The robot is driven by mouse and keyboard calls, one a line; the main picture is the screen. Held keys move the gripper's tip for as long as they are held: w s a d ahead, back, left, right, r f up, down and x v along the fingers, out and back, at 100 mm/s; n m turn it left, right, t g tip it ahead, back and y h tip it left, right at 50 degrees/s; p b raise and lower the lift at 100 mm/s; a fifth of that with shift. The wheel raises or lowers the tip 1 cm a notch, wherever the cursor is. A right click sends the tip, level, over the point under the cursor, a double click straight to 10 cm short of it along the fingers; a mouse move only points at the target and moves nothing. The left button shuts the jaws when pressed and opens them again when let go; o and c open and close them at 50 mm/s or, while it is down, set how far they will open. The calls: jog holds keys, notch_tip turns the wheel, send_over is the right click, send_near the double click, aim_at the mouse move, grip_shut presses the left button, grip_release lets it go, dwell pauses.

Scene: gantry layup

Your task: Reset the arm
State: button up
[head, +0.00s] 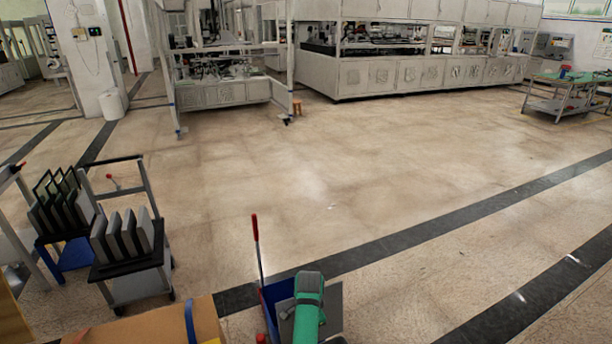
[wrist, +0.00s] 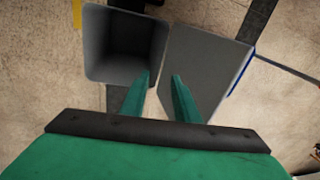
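My gripper (wrist: 162,78) shows in the wrist view as two green fingers with a clear gap between their tips. It is open, and nothing is between the fingers. The fingers point down over the seam between an open grey bin (wrist: 98,45) and a flat grey surface (wrist: 208,62) with a blue edge. I cannot tell the exact height above them. In the head view a green and grey part of my arm shows at the bottom centre, and the fingertips are hidden there.
A cart with upright grey panels (head: 128,235) stands at left, beside a blue rack (head: 70,258). A red-tipped lever (head: 255,230) rises near my arm. A cardboard box (head: 150,325) sits at bottom left. The middle floor (head: 330,190) is clear.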

jog(key=s+d+f+n+t+h, duration=0.1)
jog(key=s+d+f+n+t, duration=0.25)
jog(key=s+f, duration=0.9)
jog(key=s+n+t, duration=0.3)
jog(key=s, duration=1.1)
jog(key=s+a+r+n+t, duration=0.2)
jog(key=s+r+n+t, duration=0.2)
jog(key=s+r, duration=1)
jog(key=s+a+r+n+t, duration=0.1)
jog(key=s+r, duration=0.4)
jog(key=r, duration=0.3)
jog(key=s+a+r+n+t, duration=0.1)
jog(key=s+r+t, duration=0.1)
jog(key=s+r, duration=0.4)
jog(key=shift+s+a+r+y, duration=0.25)
jog(key=shift+r+y, duration=0.15)
jog(key=shift+r, duration=0.5)
jog(key=shift+w, duration=0.15)
